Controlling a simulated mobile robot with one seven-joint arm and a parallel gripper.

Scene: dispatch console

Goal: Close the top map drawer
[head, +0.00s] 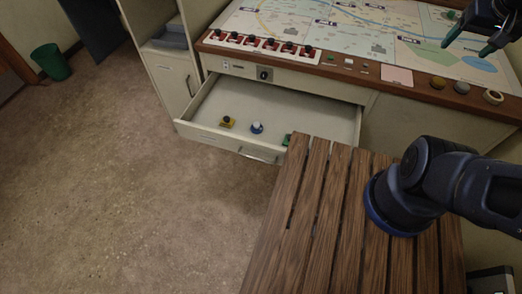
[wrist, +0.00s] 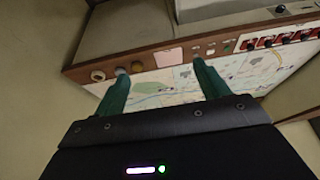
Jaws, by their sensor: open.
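The top map drawer (head: 320,118) is pulled well out from under the sloping map console (head: 335,30) in the head view. Its pale front panel (head: 205,136) carries a metal handle (head: 262,155). The slatted wooden surface in front hides its right end. My gripper (head: 467,48) is open and empty at the upper right, above the right part of the map and away from the drawer. In the wrist view my gripper's green fingers (wrist: 160,68) are spread apart, with the console's map and wooden edge beyond them.
A yellow-based item (head: 227,122), a blue-and-white item (head: 257,127) and a partly hidden green item (head: 287,140) lie in the drawer. Red-plated switches (head: 265,43) and several knobs line the console's edge. A green bin (head: 51,62) stands far left. The carpet left of the drawer is clear.

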